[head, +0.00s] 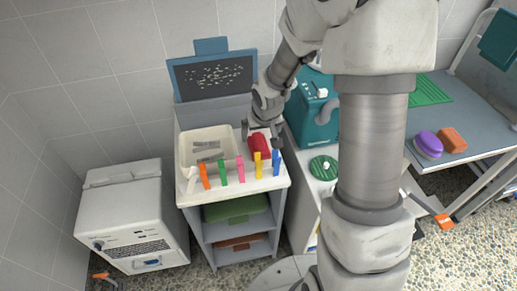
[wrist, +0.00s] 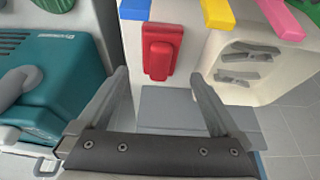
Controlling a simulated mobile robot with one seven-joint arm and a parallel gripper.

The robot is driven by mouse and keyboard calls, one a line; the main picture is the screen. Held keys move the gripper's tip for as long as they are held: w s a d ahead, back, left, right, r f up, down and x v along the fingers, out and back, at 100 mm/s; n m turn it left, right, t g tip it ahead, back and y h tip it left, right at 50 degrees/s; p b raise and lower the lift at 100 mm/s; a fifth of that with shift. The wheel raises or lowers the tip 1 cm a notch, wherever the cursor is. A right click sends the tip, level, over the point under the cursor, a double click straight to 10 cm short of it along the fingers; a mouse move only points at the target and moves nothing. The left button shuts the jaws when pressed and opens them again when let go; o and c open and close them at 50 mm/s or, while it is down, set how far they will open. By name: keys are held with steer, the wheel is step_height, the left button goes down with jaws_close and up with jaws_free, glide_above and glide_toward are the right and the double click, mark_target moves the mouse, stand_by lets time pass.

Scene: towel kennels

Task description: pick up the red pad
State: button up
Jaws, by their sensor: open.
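The red pad (head: 259,145) lies on the white top of a small cabinet (head: 233,185), to the right of a cream tray. In the wrist view the red pad (wrist: 160,51) is a rounded block with a smaller raised part, beyond the fingertips and between their lines. My gripper (head: 262,135) is above the far side of the pad, partly hidden by my arm in the head view. In the wrist view my gripper (wrist: 162,82) has its two fingers wide apart with nothing between them.
The cream tray (head: 186,153) holds grey items, close beside the pad. Several coloured clips, including a blue one (head: 276,162) and a yellow one (head: 258,166), line the front edge. A teal machine (head: 312,110) stands to the right. A dark board (head: 213,76) stands behind.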

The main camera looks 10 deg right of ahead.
mark_target(259, 140)
steer(key=b+x, duration=0.2)
steer(key=x, duration=0.4)
steer(key=shift+f, duration=0.2)
steer(key=shift+c, duration=0.2)
steer(key=c, duration=1.3)
steer(key=shift+r, duration=0.15)
step_height(259, 140, up, 10)
steer(key=p, duration=0.3)
